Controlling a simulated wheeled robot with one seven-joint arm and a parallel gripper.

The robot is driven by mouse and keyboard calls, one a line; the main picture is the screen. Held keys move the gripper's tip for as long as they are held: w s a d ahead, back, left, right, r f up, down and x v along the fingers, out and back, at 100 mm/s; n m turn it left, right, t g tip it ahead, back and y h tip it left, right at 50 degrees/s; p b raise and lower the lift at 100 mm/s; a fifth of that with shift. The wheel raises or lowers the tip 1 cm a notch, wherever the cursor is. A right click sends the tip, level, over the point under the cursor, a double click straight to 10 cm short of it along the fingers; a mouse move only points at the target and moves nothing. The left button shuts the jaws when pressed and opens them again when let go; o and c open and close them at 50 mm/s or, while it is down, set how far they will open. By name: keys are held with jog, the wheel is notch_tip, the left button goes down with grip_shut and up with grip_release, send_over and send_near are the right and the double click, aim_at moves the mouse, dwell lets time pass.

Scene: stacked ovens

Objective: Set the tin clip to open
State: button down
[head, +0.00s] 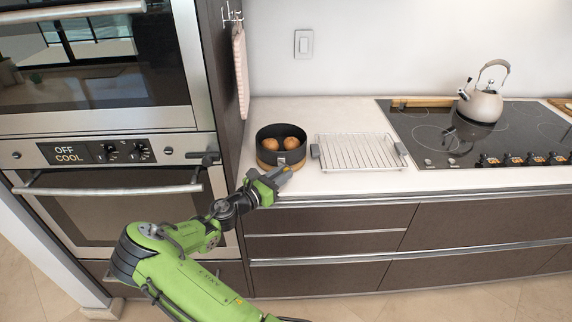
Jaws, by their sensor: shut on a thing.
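A round black tin (267,145) with a tan lower band stands near the front of the counter and holds two brown round items (291,143). The tin clip (281,161) is a small pale piece on the tin's front right wall, mostly hidden by my gripper. My gripper (286,168) reaches in from the lower left and is shut on the clip. Whether the clip is open or closed is too small to tell.
A wire rack (358,152) with grey end handles lies right of the tin. A kettle (484,103) stands on the black cooktop (430,128). Stacked ovens (110,192) stand at left, beside a tall dark panel. Drawers (330,218) are below the counter.

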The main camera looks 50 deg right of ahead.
jog(key=shift+w+a+m+g+y+p, duration=0.25)
jog(key=shift+m+g, duration=0.4)
jog(key=shift+g, duration=0.35)
jog(key=shift+w+a+m+g+y+p, duration=0.1)
jog(key=shift+w+m+g+y, duration=0.1)
jog(key=shift+m+g, duration=0.65)
jog(key=shift+g, duration=0.35)
jog(key=c, duration=1)
grip_release()
jog(key=p+v, duration=0.1)
jog(key=v, duration=1.4)
jog(key=shift+a, duration=0.4)
jog(key=shift+c, duration=0.2)
